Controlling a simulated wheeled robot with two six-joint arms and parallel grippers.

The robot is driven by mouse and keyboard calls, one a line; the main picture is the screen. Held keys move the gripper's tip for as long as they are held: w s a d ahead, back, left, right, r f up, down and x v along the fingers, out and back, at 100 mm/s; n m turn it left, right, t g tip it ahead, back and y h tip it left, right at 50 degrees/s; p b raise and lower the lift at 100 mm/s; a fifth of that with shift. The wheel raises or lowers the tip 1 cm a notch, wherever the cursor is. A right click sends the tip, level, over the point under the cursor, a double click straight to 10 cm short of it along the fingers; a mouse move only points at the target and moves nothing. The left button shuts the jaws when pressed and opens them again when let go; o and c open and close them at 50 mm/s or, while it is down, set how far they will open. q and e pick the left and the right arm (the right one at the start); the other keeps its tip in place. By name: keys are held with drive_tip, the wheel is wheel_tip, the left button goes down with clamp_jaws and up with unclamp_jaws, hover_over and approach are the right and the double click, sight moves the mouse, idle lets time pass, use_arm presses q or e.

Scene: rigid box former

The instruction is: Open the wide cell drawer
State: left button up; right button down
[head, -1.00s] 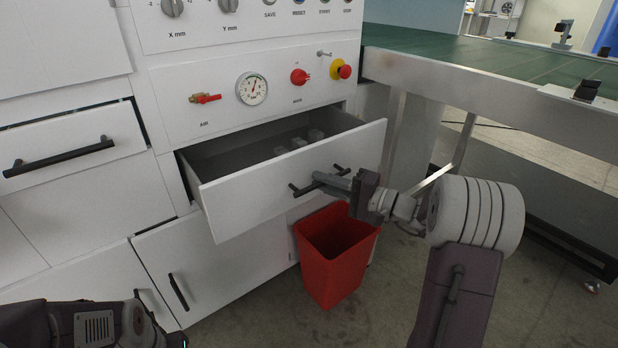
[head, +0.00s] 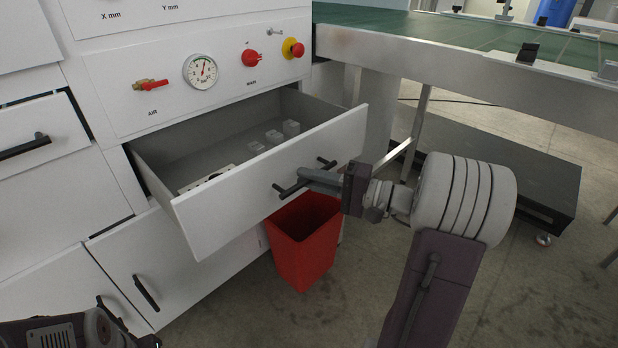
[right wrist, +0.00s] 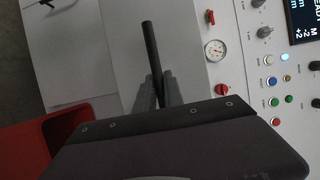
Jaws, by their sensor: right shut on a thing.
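The wide drawer (head: 262,196) under the gauge panel stands well open in the head view. Its inside shows a grey floor, several small clear blocks (head: 273,137) and a pale flat item with dark spots near the front left. My right gripper (head: 303,179) is shut on the dark bar handle (head: 284,191) of the drawer front. The right wrist view shows the fingers (right wrist: 157,92) around the handle bar (right wrist: 150,45). My left arm shows at the lower left of the head view; its fingers are out of the picture.
A red bin (head: 303,245) stands on the floor beneath the drawer. A green-topped table (head: 440,30) is at the right. Another drawer (head: 40,130) at the left is slightly open. A valve, a gauge (head: 200,71) and red knobs sit above.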

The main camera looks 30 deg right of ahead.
drive_tip(key=c, duration=1.5)
unclamp_jaws()
drive_tip(key=shift+o, duration=0.2)
drive_tip(key=shift+s+d+r+p, duration=0.1)
drive_tip(key=shift+s+d+p, duration=0.15)
drive_tip(key=shift+d+p, duration=0.1)
drive_tip(key=p+v, duration=0.3)
drive_tip(key=v, duration=0.5)
